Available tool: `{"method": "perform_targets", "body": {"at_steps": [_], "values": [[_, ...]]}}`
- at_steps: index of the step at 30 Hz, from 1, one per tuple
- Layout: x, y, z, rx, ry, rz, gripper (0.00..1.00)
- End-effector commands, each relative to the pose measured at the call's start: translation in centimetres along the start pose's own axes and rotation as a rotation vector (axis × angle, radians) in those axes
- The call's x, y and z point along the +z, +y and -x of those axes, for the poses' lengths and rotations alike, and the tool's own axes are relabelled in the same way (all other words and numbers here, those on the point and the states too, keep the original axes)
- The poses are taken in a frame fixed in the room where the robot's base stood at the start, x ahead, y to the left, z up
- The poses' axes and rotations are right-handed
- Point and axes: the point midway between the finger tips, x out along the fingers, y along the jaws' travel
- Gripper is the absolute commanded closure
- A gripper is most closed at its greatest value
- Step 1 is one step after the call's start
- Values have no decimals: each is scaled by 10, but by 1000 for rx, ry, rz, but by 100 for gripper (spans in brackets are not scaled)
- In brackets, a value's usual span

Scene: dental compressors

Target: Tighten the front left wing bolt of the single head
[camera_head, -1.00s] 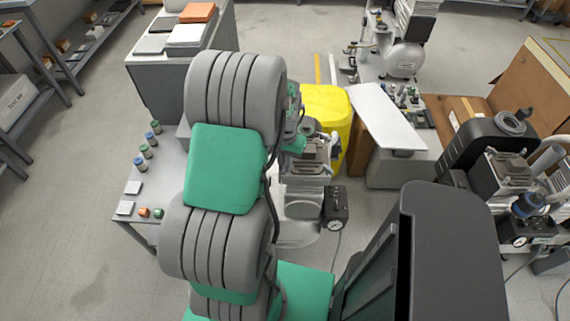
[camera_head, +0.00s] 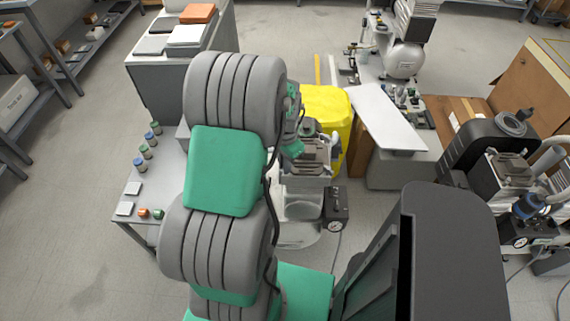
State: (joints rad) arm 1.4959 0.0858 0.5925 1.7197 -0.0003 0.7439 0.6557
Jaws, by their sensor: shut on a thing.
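My gripper (camera_head: 292,150) is at the left side of the head, mostly hidden behind my own arm. Its fingertips are too small and covered to make out, and the wing bolt between or near them cannot be seen.
A yellow container (camera_head: 330,108) stands just behind the head. A white board (camera_head: 382,115) is to its right, and another black compressor (camera_head: 490,145) stands at far right. Small jars (camera_head: 146,151) and orange parts (camera_head: 144,213) sit on the left bench. Grey floor is open at lower left.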

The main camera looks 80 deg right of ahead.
Motion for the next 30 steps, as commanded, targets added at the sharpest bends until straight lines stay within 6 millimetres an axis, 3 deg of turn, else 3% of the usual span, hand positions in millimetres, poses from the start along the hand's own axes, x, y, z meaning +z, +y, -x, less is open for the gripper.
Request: {"method": "perform_targets", "body": {"at_steps": [6, 7, 15, 23, 30], "values": [[-1, 0, 1, -1, 2, 0, 100], [-1, 0, 1, -1, 2, 0, 89], [0, 0, 0, -1, 1, 1, 68], [-1, 0, 3, -1, 2, 1, 68], [-2, -1, 45, -4, 6, 1, 68]]}}
